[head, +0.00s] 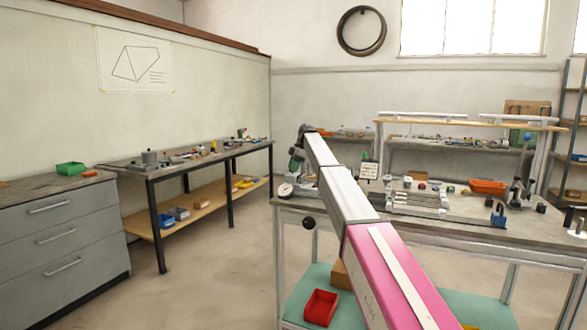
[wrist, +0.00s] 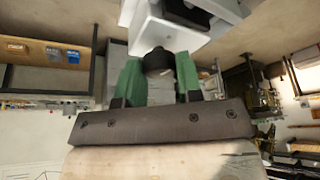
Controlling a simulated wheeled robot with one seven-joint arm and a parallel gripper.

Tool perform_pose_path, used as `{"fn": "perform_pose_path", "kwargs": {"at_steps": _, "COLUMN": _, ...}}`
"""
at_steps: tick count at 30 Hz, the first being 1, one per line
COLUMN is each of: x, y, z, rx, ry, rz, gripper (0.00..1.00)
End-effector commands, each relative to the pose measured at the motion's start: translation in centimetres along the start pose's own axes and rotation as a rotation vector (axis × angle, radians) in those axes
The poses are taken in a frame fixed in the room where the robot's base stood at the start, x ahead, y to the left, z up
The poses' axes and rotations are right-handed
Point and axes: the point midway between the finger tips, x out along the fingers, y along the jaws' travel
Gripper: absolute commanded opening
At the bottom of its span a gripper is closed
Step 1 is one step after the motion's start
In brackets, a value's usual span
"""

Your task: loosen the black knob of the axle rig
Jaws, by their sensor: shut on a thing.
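In the wrist view, my gripper (wrist: 159,72) has one green finger on each side of a dark knob (wrist: 156,59) with a grey part below it. The fingers are closed against its sides. A white block-like part (wrist: 165,32) lies just beyond the knob; I cannot tell how they join. In the head view, my gripper (head: 297,158) is at the far end of my arm, over the left end of the right-hand bench. The knob it holds is hidden there, and I cannot make out the axle rig clearly behind my arm.
The right-hand bench (head: 345,211) carries a round dial (head: 285,190), a small sign (head: 369,170), metal rails (head: 415,203), an orange bin (head: 488,187) and a blue padlock-like item (head: 498,215). A black ball (head: 308,222) shows below its front edge. Open floor lies left of it.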

Motion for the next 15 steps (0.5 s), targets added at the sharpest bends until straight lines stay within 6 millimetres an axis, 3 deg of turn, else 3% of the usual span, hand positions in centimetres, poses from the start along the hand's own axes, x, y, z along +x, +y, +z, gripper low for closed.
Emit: {"fn": "perform_pose_path", "kwargs": {"at_steps": 15, "x": 0.04, "y": 0.01, "z": 0.01, "rx": -0.045, "ry": -0.001, "rz": -0.019, "gripper": 0.10}}
